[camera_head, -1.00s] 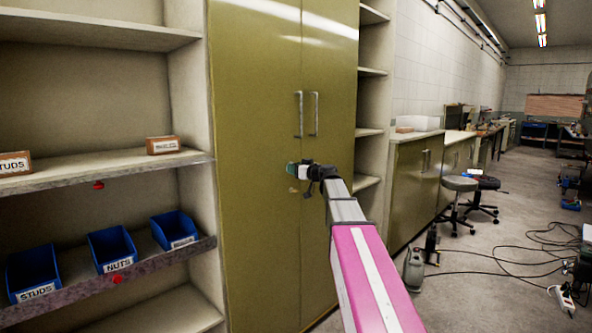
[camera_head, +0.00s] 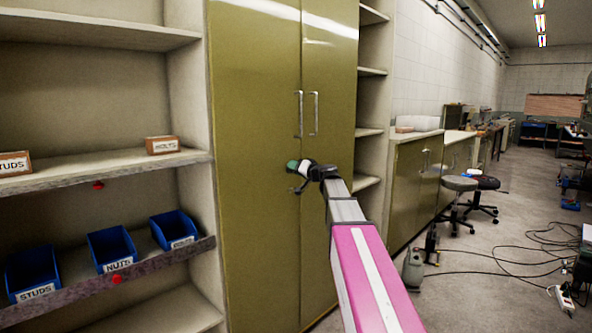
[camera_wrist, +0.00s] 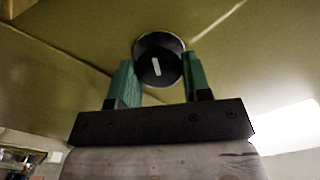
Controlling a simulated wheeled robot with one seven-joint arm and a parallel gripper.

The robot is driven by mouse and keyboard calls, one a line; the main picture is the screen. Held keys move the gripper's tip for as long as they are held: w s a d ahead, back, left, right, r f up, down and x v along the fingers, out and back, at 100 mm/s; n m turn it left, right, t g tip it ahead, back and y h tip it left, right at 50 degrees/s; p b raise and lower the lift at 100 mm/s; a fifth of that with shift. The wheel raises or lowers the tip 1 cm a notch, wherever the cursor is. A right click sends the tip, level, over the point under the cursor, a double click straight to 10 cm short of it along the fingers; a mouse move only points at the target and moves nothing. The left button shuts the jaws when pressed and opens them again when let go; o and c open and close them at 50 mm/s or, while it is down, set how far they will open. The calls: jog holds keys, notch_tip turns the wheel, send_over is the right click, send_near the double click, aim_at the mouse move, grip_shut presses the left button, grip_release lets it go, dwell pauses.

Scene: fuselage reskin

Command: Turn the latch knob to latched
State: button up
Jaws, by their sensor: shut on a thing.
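The latch knob (camera_wrist: 171,46) is a round black disc with a short white mark, on the olive cabinet door. In the wrist view the mark stands near vertical, leaning slightly. My gripper (camera_wrist: 160,62) has its two green fingers on either side of the knob and is shut on it. In the head view my gripper (camera_head: 297,166) is at the olive cabinet (camera_head: 255,120), below the door handles near the seam between the doors. The knob is hidden there behind my gripper.
Two metal door handles (camera_head: 299,114) are just above my gripper. Open shelves with blue bins (camera_head: 112,249) stand to the left. A narrow shelf unit (camera_head: 371,130) is to the right. Stools (camera_head: 460,184) and floor cables (camera_head: 510,262) lie farther right.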

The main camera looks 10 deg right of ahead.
jog(key=m, duration=0.5)
jog(key=shift+d+m, duration=0.1)
jog(key=shift+m, duration=0.2)
jog(key=m, duration=0.4)
jog(key=shift+f+m, duration=0.15)
jog(key=shift+m, duration=0.25)
jog(key=o, duration=0.9)
jog(key=shift+w, duration=0.1)
jog(key=v, duration=1.1)
jog(key=shift+f, duration=0.15)
